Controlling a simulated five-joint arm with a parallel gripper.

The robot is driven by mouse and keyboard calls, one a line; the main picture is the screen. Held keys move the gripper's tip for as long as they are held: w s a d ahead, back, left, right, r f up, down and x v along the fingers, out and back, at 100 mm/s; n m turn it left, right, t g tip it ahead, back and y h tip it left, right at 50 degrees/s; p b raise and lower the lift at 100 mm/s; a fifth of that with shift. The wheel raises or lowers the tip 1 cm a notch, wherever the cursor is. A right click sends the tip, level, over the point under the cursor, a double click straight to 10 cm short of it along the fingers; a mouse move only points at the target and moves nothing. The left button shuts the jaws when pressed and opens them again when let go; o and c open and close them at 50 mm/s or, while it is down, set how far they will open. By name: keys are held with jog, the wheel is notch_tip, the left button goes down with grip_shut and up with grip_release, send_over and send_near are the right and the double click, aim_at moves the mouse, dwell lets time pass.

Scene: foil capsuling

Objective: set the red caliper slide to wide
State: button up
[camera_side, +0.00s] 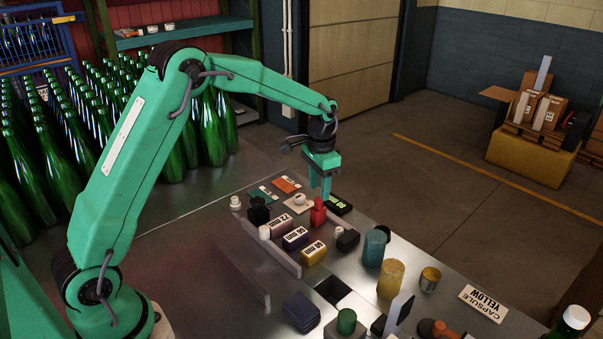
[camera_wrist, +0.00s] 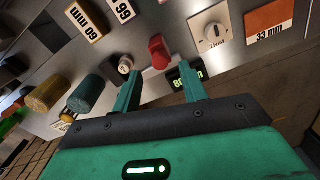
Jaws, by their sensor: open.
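The red caliper slide (camera_side: 318,212) is a small upright red piece on the metal bench. It also shows in the wrist view (camera_wrist: 159,53), just beyond my fingertips and roughly between their lines. My gripper (camera_side: 326,192) points down close by the slide, its lower end near the slide's top. In the wrist view my gripper (camera_wrist: 158,75) has its two green fingers spread with nothing held between them. I cannot tell whether a finger touches the slide. Any width marking beside the slide is not readable.
A dark display with green digits (camera_side: 340,204) sits right of the slide. A white knob plate (camera_wrist: 211,34) and an orange card (camera_wrist: 270,24) lie nearby. Several labelled mm blocks (camera_side: 296,237) stand in front. Teal (camera_side: 374,248) and yellow (camera_side: 391,278) cylinders stand at right.

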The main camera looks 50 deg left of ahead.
jog(key=shift+r, duration=1.9)
jog(key=shift+s+r, duration=0.2)
jog(key=shift+r, duration=0.2)
jog(key=s+d+r+n+t, duration=0.1)
jog(key=s+r+t, duration=0.1)
jog(key=s+r, duration=0.6)
jog(key=s+d+r+n+t, duration=0.15)
jog(key=s+r, duration=0.25)
jog(key=s, duration=0.9)
jog(key=s+f+t, duration=0.2)
jog(key=s, duration=0.6)
jog(key=shift+s+d, duration=0.15)
jog(key=shift+s, duration=0.2)
